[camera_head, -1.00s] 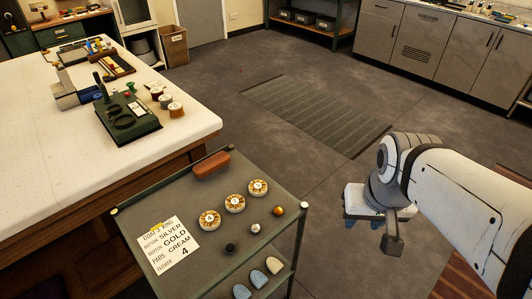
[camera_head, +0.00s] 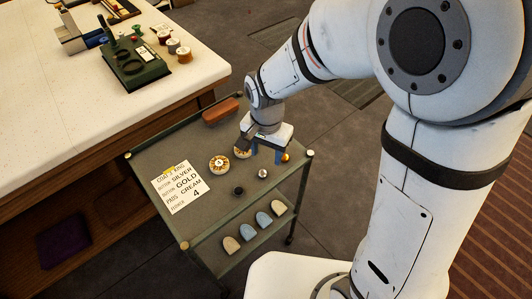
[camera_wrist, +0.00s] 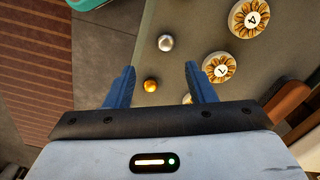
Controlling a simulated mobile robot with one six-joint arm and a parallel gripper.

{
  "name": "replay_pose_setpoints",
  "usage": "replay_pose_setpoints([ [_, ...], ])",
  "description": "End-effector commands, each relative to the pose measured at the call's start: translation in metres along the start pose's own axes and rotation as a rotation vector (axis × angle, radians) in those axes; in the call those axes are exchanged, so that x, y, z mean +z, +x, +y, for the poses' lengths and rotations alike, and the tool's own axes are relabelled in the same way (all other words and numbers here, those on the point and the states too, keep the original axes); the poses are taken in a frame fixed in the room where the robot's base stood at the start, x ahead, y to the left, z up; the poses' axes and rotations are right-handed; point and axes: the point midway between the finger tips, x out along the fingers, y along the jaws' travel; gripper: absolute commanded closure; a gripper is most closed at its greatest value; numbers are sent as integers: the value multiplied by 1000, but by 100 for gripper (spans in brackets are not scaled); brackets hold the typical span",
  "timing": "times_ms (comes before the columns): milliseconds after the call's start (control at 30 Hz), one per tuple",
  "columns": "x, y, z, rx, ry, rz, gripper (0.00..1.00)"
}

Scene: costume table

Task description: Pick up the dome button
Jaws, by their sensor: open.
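Small dome buttons stand on the top of the grey cart (camera_head: 210,135). A gold one (camera_head: 285,157) is near the right edge, a silver one (camera_head: 262,173) is left of and nearer than it, and a black one (camera_head: 239,190) is farther left. My gripper (camera_head: 266,155) is over the cart's right part, pointing down, with blue fingers apart. In the wrist view, the gold button (camera_wrist: 151,86) shows between the open fingers (camera_wrist: 160,66), and the silver button (camera_wrist: 165,42) lies past the fingertips. Nothing is held. The black button is not seen there.
Numbered flower rosettes (camera_head: 219,164) stand beside the buttons; one is partly hidden by my gripper. A written card (camera_head: 180,187) lies at left and a brown brush (camera_head: 221,110) at the back. Arched pads (camera_head: 247,232) sit on the lower shelf. A white-topped table (camera_head: 100,95) adjoins at left.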

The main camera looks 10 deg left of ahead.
Motion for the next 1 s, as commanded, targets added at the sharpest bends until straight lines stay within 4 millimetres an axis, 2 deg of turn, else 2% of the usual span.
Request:
replay_pose_setpoints([
  [133, 6, 14, -11, 10, 15, -8, 50],
  [700, 4, 82, -10, 10, 15, -7, 50],
  [1000, 4, 86, -10, 7, 14, -6, 50],
])
